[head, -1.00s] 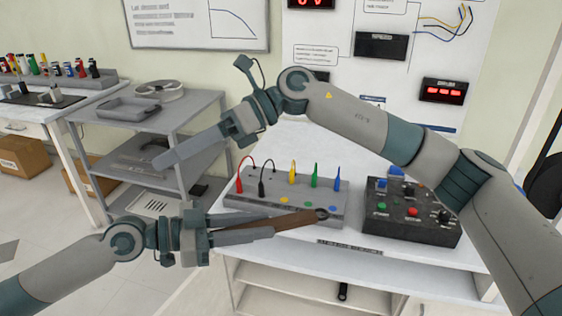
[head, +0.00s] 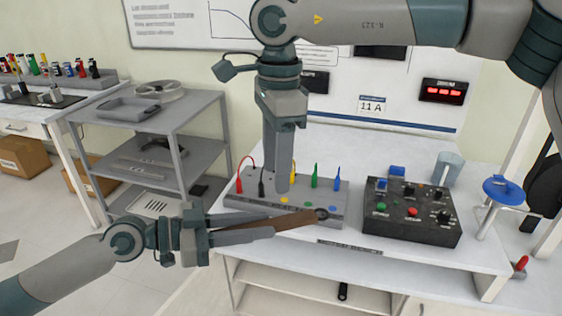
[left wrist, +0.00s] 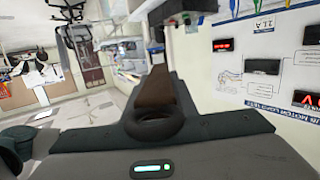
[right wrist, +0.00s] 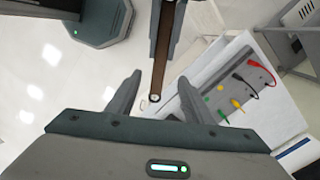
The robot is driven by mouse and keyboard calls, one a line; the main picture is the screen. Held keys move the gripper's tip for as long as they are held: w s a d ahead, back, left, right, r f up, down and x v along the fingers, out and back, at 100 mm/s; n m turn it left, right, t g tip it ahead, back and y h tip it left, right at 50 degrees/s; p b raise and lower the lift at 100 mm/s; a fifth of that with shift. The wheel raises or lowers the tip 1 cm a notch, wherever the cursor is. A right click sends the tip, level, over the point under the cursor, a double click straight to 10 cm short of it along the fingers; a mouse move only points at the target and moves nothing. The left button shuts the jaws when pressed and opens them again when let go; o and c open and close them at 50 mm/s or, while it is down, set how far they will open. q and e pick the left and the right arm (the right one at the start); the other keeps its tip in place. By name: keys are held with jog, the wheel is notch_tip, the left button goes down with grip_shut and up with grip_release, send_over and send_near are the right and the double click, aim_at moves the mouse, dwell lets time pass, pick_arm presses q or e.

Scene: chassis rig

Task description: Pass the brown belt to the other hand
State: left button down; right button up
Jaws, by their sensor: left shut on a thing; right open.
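The brown belt (head: 295,220) is a long dark strip with a ring at its right end in the head view. My left gripper (head: 262,226) is shut on it and holds it in front of the bench; the ring end sticks out past the fingertips. The belt (left wrist: 154,88) also shows in the left wrist view, with its ring near the camera. My right gripper (head: 280,188) points down, open and empty, above and left of the belt's ring end. In the right wrist view the belt (right wrist: 163,48) ends between the open fingers (right wrist: 157,88); its depth relative to them is unclear.
Behind the belt, a grey block (head: 337,198) with several coloured plugs and leads stands on the white bench (head: 390,262). A black control box (head: 412,230) is to its right. A grey shelf cart (head: 150,125) stands at left. Open floor lies at lower left.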

aim_at(281, 220)
jog(key=shift+w+d+r, duration=0.15)
jog(key=shift+d, duration=0.35)
notch_tip(281, 220, down, 12)
jog(key=shift+f, duration=0.1)
dwell(0.6)
grip_shut()
pick_arm(q)
jog(key=c, duration=1.4)
grip_release()
jog(key=shift+o, duration=0.2)
